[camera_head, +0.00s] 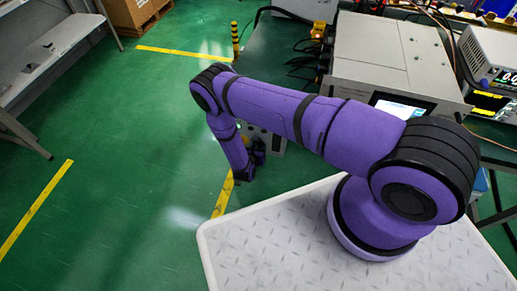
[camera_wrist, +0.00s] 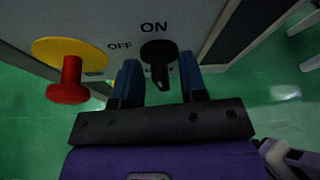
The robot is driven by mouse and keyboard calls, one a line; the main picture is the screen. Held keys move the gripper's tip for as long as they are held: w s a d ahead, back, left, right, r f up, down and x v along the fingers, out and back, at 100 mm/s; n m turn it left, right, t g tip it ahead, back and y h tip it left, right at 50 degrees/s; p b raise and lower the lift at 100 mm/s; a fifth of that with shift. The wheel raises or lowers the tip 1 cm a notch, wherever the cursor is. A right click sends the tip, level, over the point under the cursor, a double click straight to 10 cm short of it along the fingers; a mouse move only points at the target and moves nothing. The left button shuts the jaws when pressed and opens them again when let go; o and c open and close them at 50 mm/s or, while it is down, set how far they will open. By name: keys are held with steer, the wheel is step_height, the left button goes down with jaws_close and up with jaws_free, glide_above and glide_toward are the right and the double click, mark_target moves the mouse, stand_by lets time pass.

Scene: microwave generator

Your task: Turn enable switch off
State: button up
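The enable switch (camera_wrist: 159,62) is a black rotary knob on a grey panel (camera_wrist: 106,17) in the wrist view. Its handle points toward my gripper, and the labels OFF and ON sit beside and above it. My gripper (camera_wrist: 160,80) is open, with one blue-and-black finger on each side of the knob. The fingers look apart from the knob; exact depth is hard to judge. In the head view the knob cannot be made out, and my gripper (camera_head: 250,165) is near the grey box (camera_head: 274,140), partly behind my arm.
A red emergency button (camera_wrist: 69,82) on a yellow disc sticks out left of the switch, near my left finger. In the head view, a large grey instrument (camera_head: 385,50) with a screen stands behind my arm. Green floor at left is open.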

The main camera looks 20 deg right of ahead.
jaws_close()
steer(key=shift+w+a+n+g+h, duration=0.15)
steer(key=shift+n+h, duration=0.15)
steer(key=shift+n, duration=0.2)
steer(key=shift+a+n+g+h, duration=0.15)
steer(key=shift+n+h, duration=0.15)
steer(key=shift+n, duration=0.2)
steer(key=shift+w+a+f+n+h, duration=0.15)
steer(key=shift+n+h, duration=0.7)
steer(key=shift+n, duration=0.8)
steer(key=shift+d+f+n+h, duration=0.1)
steer(key=shift+f+n+h, duration=0.1)
steer(key=shift+n+h, duration=1.1)
steer(key=shift+w+a+f+n+h, duration=0.15)
steer(key=shift+n+h, duration=0.3)
steer(key=shift+n, duration=1.6)
steer(key=shift+s+d, duration=0.1)
